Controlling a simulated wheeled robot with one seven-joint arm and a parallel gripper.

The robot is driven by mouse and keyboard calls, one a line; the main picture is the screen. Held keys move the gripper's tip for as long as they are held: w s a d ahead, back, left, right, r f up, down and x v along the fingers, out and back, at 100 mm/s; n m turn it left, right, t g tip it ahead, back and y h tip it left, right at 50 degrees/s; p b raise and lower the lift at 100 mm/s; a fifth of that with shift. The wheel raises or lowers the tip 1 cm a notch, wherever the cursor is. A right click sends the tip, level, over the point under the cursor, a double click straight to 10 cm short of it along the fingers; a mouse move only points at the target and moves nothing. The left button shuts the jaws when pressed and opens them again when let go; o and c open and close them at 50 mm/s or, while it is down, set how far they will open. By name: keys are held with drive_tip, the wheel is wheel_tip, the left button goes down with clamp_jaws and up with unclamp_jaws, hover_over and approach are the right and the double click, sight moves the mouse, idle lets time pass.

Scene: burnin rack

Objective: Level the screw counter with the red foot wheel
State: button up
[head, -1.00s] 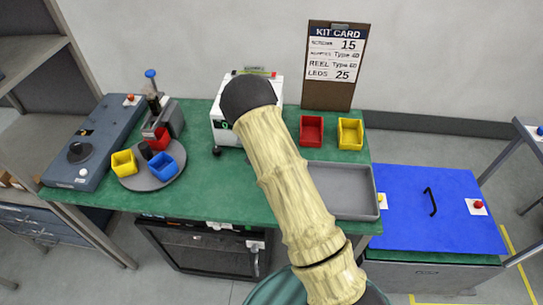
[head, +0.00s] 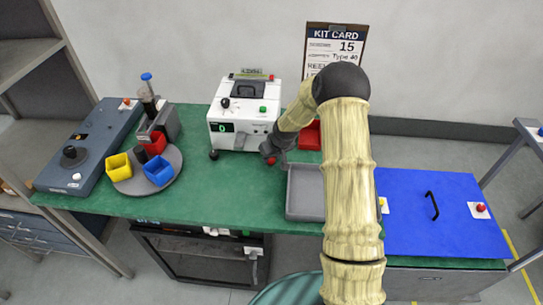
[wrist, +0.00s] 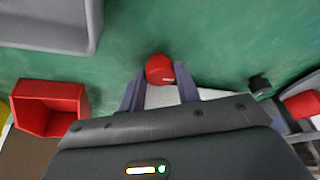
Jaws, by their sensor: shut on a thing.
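The white screw counter (head: 243,118) stands on the green bench in the head view, with a green "0" display and a yellow-green strip on top. The red foot wheel (wrist: 160,69) sits at its front right corner and shows between the two fingers in the wrist view. My gripper (wrist: 160,86) is shut on this wheel. In the head view my gripper (head: 270,158) is low beside the counter's right corner, with only a bit of red showing. A black foot (head: 214,155) is at the counter's front left corner. I cannot tell the counter's tilt.
A grey tray (head: 305,193) lies close right of my gripper. A red bin (head: 310,137) is partly behind my arm. The front middle of the bench is clear.

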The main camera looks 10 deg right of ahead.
drive_tip(key=n, duration=0.1)
drive_tip(key=n+y+p, duration=0.1)
drive_tip(key=n, duration=0.1)
drive_tip(key=shift+w+d+r+n+g, duration=0.15)
drive_tip(key=shift+w+n+g, duration=0.1)
drive_tip(key=shift+n+g, duration=0.15)
drive_tip(key=shift+d, duration=0.1)
drive_tip(key=shift+n+y+p, duration=0.3)
drive_tip(key=shift+n, duration=0.2)
drive_tip(key=shift+s+a, duration=0.1)
drive_tip(key=shift+a, duration=0.1)
drive_tip(key=o, duration=0.7)
drive_tip(key=shift+s+d, duration=0.1)
drive_tip(key=shift+d, duration=0.05)
